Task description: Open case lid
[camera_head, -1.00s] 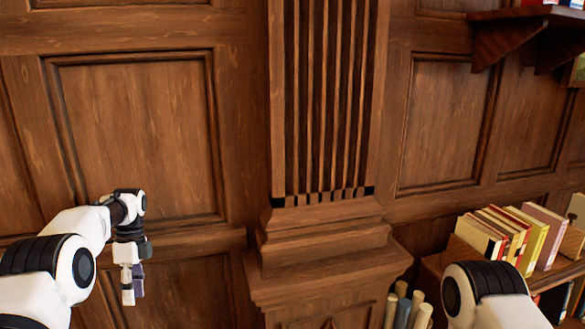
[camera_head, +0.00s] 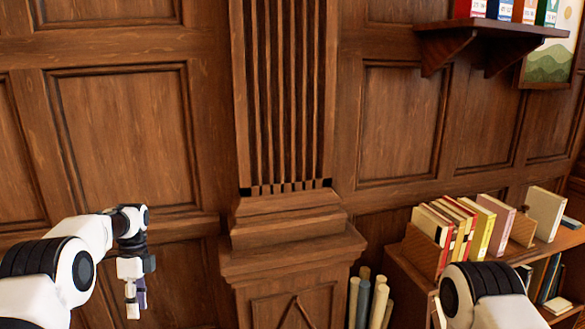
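No case or lid shows in the head view. My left gripper (camera_head: 137,300) hangs pointing down at the lower left, in front of the wood panelling. Its fingers are small and seen from the side, so I cannot tell whether it is open or shut. I see nothing held in it. My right arm shows at the lower right, but its gripper is out of view.
A wooden bookcase (camera_head: 404,285) with several books stands at the right. Rolled tubes (camera_head: 371,300) stand beside it. A pilaster (camera_head: 284,262) juts out in the middle. A wall shelf (camera_head: 490,28) holds binders at the upper right, near a framed picture (camera_head: 553,55).

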